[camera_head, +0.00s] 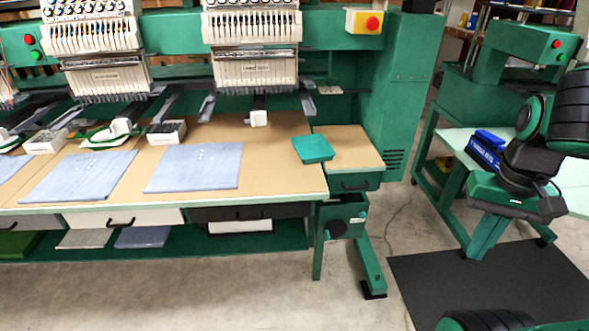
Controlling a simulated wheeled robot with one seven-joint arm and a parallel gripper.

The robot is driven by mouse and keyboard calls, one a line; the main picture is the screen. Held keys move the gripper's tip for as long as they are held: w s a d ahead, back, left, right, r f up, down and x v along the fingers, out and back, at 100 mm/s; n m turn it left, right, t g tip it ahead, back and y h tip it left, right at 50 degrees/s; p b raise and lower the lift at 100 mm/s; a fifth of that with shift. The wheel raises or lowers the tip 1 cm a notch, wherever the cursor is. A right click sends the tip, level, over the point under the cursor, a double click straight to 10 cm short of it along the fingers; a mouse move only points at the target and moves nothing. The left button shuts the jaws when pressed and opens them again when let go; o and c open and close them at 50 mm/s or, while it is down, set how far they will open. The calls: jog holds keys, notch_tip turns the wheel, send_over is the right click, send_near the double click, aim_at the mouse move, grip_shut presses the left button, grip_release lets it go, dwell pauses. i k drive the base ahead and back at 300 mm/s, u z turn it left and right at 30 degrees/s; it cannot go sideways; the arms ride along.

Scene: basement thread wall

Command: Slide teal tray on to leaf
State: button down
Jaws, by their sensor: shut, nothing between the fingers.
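The teal tray (313,149) is a small, flat, rounded square. It lies across the seam between the tan main tabletop (268,128) and the tan side leaf (355,148) at its right end. Its left part is over the main top and its right part over the leaf. Most of the leaf to the right of the tray is bare. My gripper (483,240) hangs at the right of the view, pointing down, well to the right of the tray and leaf. It looks shut and holds nothing. The fingertips are small here.
Blue-grey cloth pieces (195,168) lie on the main top to the left. An embroidery machine (258,72) overhangs the table's back. A tall green cabinet (398,85) stands behind the leaf. A blue box (486,148) sits behind my arm. A black mat (440,290) covers floor at right.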

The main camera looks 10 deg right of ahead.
aim_at(310, 148)
jog(key=k, duration=0.5)
jog(key=u, duration=0.6)
jog(key=i, duration=1.65)
jog(key=z, duration=0.2)
